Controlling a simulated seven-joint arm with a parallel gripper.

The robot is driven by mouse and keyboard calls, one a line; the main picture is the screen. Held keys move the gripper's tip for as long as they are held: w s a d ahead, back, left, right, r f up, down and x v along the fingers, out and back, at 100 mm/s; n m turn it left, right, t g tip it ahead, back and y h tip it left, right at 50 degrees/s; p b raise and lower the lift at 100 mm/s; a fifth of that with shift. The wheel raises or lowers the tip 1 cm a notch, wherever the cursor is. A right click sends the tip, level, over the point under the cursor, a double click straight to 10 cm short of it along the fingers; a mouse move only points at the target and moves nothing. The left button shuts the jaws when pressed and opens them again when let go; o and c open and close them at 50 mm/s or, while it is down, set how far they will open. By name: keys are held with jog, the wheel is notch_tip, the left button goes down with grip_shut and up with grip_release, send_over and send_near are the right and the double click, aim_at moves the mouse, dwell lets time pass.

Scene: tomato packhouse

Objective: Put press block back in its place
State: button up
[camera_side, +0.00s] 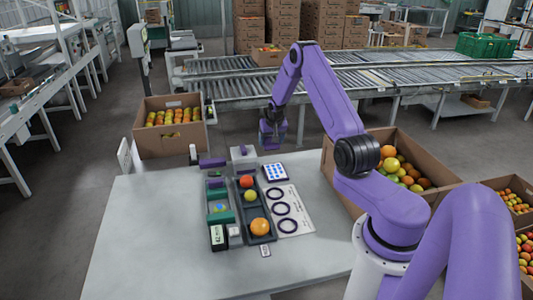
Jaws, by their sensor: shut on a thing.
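My gripper (272,142) is up in the air by the back edge of the table, right of the grey block-shaped stand (243,161). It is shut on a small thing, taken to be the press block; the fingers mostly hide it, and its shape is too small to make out. The thing appears clear of the tabletop. The grey stand has a dark piece on top.
A blue-dotted card (274,172) and a white sheet with three dark rings (288,222) lie right of the trays. A purple bar (212,162) is at the back left. Fruit cartons (170,143) stand beyond the table. The table's left and front (140,250) are clear.

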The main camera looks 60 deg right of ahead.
jog(key=w+d+f, duration=0.1)
jog(key=f, duration=0.1)
jog(key=w+d+f, duration=0.1)
jog(key=f, duration=0.1)
jog(key=w+d+f, duration=0.1)
jog(key=w+f, duration=0.1)
jog(key=shift+f, duration=1.45)
jog(key=shift+f, duration=0.2)
jog(key=o, duration=0.6)
jog(key=shift+a, duration=0.1)
